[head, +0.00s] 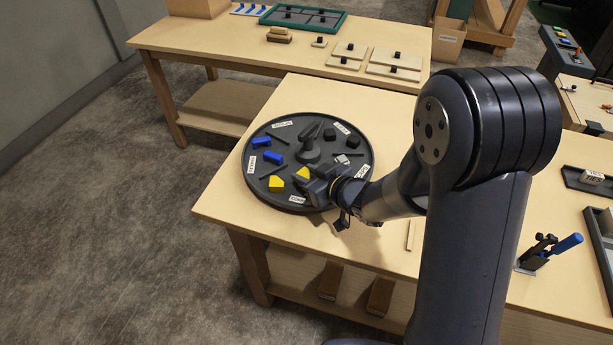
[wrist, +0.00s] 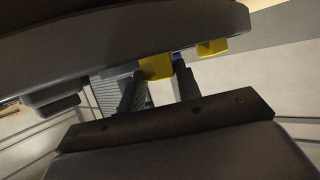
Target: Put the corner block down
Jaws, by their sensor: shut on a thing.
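My gripper (head: 308,182) is over the front right part of a round dark turntable (head: 258,187). It is shut on a yellow block (head: 303,173), which I take for the corner block. In the wrist view the two fingers of the gripper (wrist: 160,72) stand on either side of this yellow block (wrist: 155,66), at the turntable's edge. I cannot tell whether the block touches the turntable. A second yellow block (head: 276,183) lies on the turntable just left of the gripper; it also shows in the wrist view (wrist: 212,47).
The turntable also holds two blue blocks (head: 267,157), black blocks (head: 329,134), a pale grey block (head: 341,158), thin dividers and a central handle (head: 309,150). White labels sit along its rim. A blue-handled clamp (head: 566,244) stands at the right. Bare tabletop (head: 222,200) lies front left.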

